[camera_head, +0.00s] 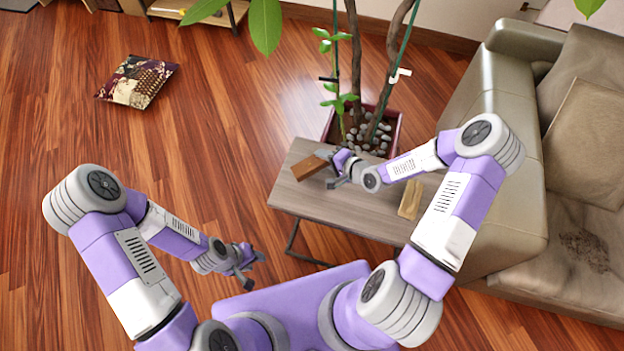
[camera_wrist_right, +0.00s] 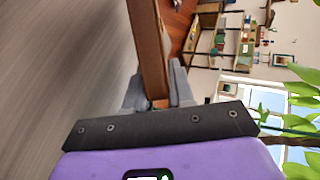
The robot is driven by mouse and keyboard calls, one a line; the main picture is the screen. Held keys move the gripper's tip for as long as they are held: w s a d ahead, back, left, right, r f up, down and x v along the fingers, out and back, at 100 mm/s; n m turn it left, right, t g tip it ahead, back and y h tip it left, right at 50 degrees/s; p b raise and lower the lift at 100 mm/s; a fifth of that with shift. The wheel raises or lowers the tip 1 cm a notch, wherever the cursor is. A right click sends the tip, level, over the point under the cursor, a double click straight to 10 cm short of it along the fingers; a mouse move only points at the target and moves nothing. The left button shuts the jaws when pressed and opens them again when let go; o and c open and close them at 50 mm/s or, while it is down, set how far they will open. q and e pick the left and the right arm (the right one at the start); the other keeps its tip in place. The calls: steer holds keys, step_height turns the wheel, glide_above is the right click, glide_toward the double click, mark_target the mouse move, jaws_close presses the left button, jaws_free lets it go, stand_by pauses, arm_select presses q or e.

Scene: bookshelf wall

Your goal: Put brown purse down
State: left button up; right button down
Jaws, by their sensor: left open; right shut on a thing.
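The brown purse (camera_head: 309,167) is a small brown block-like shape at the far left part of the grey wooden side table (camera_head: 352,212). My right gripper (camera_head: 335,170) is at its right end and shut on it. In the right wrist view the purse (camera_wrist_right: 147,45) runs up from between the fingers (camera_wrist_right: 157,92), with the table surface (camera_wrist_right: 70,60) close beside it. I cannot tell whether the purse touches the table. My left gripper (camera_head: 250,268) is open and empty over the floor, left of the table.
A tan object (camera_head: 411,199) lies on the table's right part. A potted plant (camera_head: 392,130) stands behind the table, its stems rising high. A beige sofa (camera_head: 500,160) is at the right. A patterned cushion (camera_head: 138,82) lies on the floor. The wooden floor at left is mostly clear.

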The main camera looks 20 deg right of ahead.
steer(key=shift+f+b, duration=0.35)
steer(key=shift+f, duration=0.5)
steer(key=c, duration=1.1)
jaws_free()
steer(key=p+v, duration=0.5)
steer(key=v, duration=0.2)
steer(key=shift+s+d+r, duration=0.1)
steer(key=shift+d+r, duration=0.1)
steer(key=shift+s+d, duration=0.1)
steer(key=shift+s, duration=0.2)
